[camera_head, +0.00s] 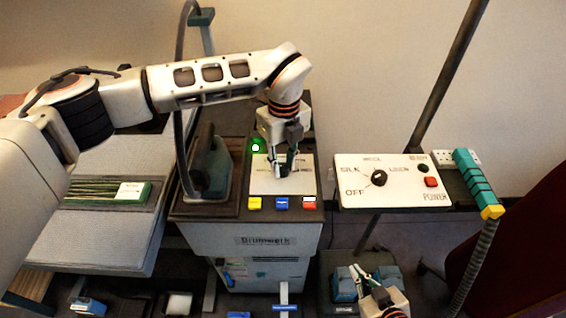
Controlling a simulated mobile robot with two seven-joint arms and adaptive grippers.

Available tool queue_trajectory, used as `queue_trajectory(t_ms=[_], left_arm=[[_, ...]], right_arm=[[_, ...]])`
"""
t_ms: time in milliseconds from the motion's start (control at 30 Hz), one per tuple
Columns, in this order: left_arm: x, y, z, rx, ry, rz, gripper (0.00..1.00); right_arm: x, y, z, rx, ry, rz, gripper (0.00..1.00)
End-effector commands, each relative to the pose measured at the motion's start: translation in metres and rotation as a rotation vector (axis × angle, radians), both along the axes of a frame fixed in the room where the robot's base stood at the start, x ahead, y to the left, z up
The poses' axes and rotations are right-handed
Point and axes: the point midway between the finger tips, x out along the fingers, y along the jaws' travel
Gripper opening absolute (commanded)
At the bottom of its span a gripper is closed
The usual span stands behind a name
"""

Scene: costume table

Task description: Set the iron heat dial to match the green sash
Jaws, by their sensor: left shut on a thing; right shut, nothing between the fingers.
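A control box (350,200) at the right is marked SILK, WOOL, LINEN and OFF around a black dial (379,177). Neither gripper touches this dial. My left gripper (282,170) points down over a white plate (262,185) on the Brumwerk station. It is shut on a small dark piece that its fingers mostly hide; I cannot tell exactly what it is. A folded green sash (95,192) with a white label lies on the ironing board at the left. The iron (208,165) stands left of the plate. My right gripper (362,277) is shut and empty, low at the bottom.
Yellow, blue and red tags (282,203) line the station's front edge. A green lamp (256,147) glows behind the plate. The box carries a red power button (431,182). A teal and yellow handle (476,183) on a hose stands right of it. Blue blocks (343,288) lie by my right gripper.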

Motion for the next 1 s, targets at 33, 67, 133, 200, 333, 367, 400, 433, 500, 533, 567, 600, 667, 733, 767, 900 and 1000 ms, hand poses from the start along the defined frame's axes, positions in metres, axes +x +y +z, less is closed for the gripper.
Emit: queue_trajectory(t_ms=[33, 67, 133, 200, 333, 367, 400, 433, 500, 533, 567, 600, 667, 733, 767, 900, 1000], left_arm=[[0.0005, -0.0002, 0.0008, 0.0, -0.001, -0.018, 0.0], [0.0005, -0.0002, 0.0009, -0.001, -0.002, -0.031, 0.0], [0.0005, 0.0001, 0.0006, 0.0, -0.002, -0.069, 0.0], [0.0004, 0.0, 0.0007, 0.0, -0.002, -0.117, 0.0], [0.0006, 0.0, 0.0007, 0.001, -0.002, -0.225, 0.0], [0.0006, -0.0001, 0.0008, 0.0, -0.002, -0.253, 0.0], [0.0006, 0.0, 0.0008, 0.001, -0.002, -0.29, 0.0], [0.0007, 0.0001, 0.0009, 0.002, -0.002, -0.319, 0.0], [0.0005, -0.0003, 0.0007, 0.0, -0.002, -0.387, 0.0], [0.0005, 0.0, 0.0006, 0.001, -0.002, -0.415, 0.0], [0.0003, -0.0002, 0.0007, 0.001, -0.002, -0.443, 0.0], [0.0006, -0.0004, 0.001, 0.001, -0.003, -0.481, 0.0], [0.0002, -0.0003, 0.0006, 0.001, -0.001, -0.54, 0.0], [0.0004, -0.0005, 0.0008, 0.002, -0.002, -0.606, 0.0], [0.0004, -0.0006, 0.0009, 0.001, -0.003, -0.635, 0.0], [0.0, -0.0007, 0.0007, 0.0, -0.002, -0.768, 0.0], [0.0, -0.0005, 0.0007, 0.001, -0.001, -0.863, 0.0]], right_arm=[[-0.0003, 0.0, -0.0004, 0.0, 0.001, 0.0, 0.0], [-0.0004, -0.0001, -0.0006, 0.0, 0.001, 0.0, 0.0], [-0.0005, -0.0001, -0.0008, 0.0, 0.001, 0.0, 0.0], [-0.0006, -0.0001, -0.0011, 0.0, 0.001, 0.0, 0.0], [-0.0006, -0.0001, -0.0016, 0.0, 0.001, 0.0, 0.0], [-0.0006, 0.0, -0.0016, 0.0, 0.001, 0.0, 0.0], [-0.0005, 0.0001, -0.0016, 0.0, 0.0, 0.0, 0.0], [-0.0004, 0.0001, -0.0015, 0.001, 0.0, -0.001, 0.0], [-0.0001, 0.0002, -0.0013, 0.001, -0.001, 0.0, 0.0], [-0.0001, 0.0002, -0.0013, 0.001, -0.002, 0.0, 0.0], [0.0001, 0.0003, -0.0012, 0.001, -0.002, 0.0, 0.0], [0.0001, 0.0003, -0.0012, 0.002, -0.003, 0.0, 0.0], [0.0003, 0.0004, -0.0013, 0.002, -0.003, 0.0, 0.0], [0.0001, 0.0004, -0.0018, 0.002, -0.003, 0.0, 0.0], [0.0001, 0.0004, -0.002, 0.002, -0.003, 0.0, 0.0], [-0.0002, 0.0005, -0.0032, 0.001, -0.002, 0.0, 0.0], [-0.0004, 0.0005, -0.0041, 0.001, -0.002, 0.0, 0.0]])
